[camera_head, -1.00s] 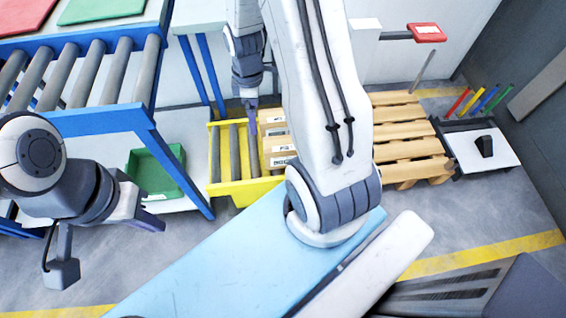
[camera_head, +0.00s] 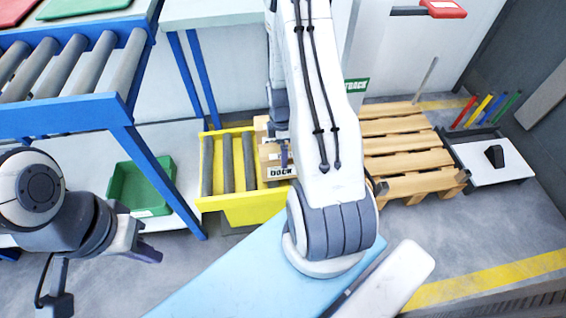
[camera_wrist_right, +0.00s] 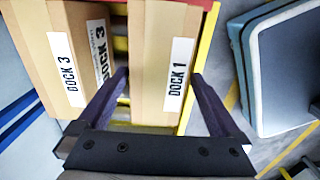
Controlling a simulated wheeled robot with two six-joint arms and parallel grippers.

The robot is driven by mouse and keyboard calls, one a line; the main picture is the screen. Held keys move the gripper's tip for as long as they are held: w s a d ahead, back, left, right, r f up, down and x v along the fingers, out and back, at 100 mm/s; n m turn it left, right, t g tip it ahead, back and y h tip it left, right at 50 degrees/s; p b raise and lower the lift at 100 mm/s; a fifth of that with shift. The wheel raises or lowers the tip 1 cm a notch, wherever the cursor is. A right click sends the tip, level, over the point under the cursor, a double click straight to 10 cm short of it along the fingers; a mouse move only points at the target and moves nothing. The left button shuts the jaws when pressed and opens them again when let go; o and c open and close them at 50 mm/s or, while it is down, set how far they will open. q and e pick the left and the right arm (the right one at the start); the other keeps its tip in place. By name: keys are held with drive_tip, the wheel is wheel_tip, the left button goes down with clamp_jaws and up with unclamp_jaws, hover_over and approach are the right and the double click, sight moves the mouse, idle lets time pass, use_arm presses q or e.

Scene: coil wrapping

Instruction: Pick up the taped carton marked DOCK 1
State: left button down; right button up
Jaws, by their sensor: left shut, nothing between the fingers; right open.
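The carton marked DOCK 1 (camera_wrist_right: 150,60) stands upright in the right wrist view, its white label facing the camera. My right gripper (camera_wrist_right: 160,76) is open, with one dark finger on each side of that carton. My left gripper (camera_head: 150,256) is shut and empty at the left.
The cartons stand at the right end of a yellow roller rack (camera_head: 222,165). A blue roller table (camera_head: 75,120) and green bin (camera_head: 140,190) are at the left. A wooden pallet (camera_head: 405,150) lies right of my arm, near a white-topped cart (camera_head: 490,165).

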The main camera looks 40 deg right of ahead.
drive_tip(key=f+b, duration=0.1)
drive_tip(key=f, duration=0.3)
drive_tip(key=shift+d+f+b, duration=0.2)
drive_tip(key=shift+b, duration=0.2)
drive_tip(key=shift+r, duration=0.1)
drive_tip(key=c, duration=1.5)
clamp_jaws()
drive_tip(key=shift+r, duration=0.1)
